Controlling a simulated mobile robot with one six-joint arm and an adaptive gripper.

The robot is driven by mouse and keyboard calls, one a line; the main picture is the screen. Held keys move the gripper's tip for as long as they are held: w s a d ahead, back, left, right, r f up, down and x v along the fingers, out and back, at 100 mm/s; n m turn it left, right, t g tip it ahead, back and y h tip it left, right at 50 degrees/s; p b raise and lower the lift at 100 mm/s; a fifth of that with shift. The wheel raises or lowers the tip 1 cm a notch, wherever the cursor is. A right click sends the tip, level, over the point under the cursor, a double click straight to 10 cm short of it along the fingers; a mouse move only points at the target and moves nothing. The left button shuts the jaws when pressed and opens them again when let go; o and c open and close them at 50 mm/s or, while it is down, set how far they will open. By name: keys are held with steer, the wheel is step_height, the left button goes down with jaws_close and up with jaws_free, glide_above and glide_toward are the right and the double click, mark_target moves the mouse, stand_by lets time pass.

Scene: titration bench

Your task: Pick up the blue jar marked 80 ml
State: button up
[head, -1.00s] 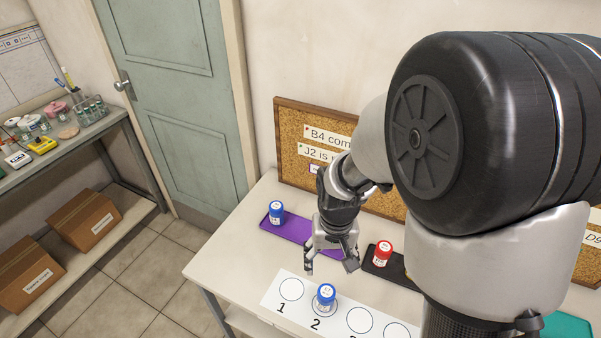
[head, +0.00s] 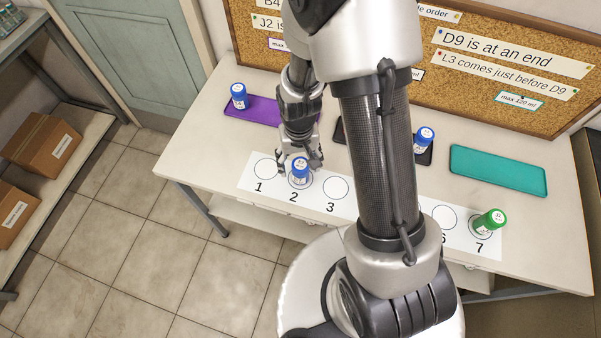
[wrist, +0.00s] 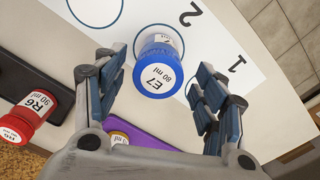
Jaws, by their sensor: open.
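The blue jar marked E7, 80 ml (wrist: 158,70) stands on circle 2 of the white numbered strip. In the head view the same jar (head: 300,169) is upright in front of my gripper (head: 301,158). In the wrist view my gripper (wrist: 163,68) is open, with one finger on each side of the jar's blue lid. Gaps show between the lid and both fingers, so I see no contact. The jar's lower body is largely hidden under its lid in the wrist view.
The red jar R6, 90 ml (wrist: 26,117) is on a black tray. Another blue jar (head: 239,96) is on the purple tray (head: 262,112); a third (head: 424,139) is right of my arm. A green jar (head: 489,222) is at circle 7. The teal tray (head: 498,171) is empty.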

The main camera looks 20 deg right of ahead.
steer(key=f, duration=0.1)
steer(key=f+b, duration=0.1)
steer(key=f, duration=0.1)
steer(key=f+b, duration=0.1)
steer(key=shift+s+d+f, duration=0.1)
steer(key=shift+s+f, duration=0.15)
steer(key=shift+s, duration=0.05)
steer(key=shift+w+f, duration=0.1)
steer(key=shift+f, duration=0.25)
steer(key=shift+r, duration=0.1)
steer(key=shift+c, duration=0.3)
steer(key=c, duration=1.1)
steer(key=shift+r, duration=0.1)
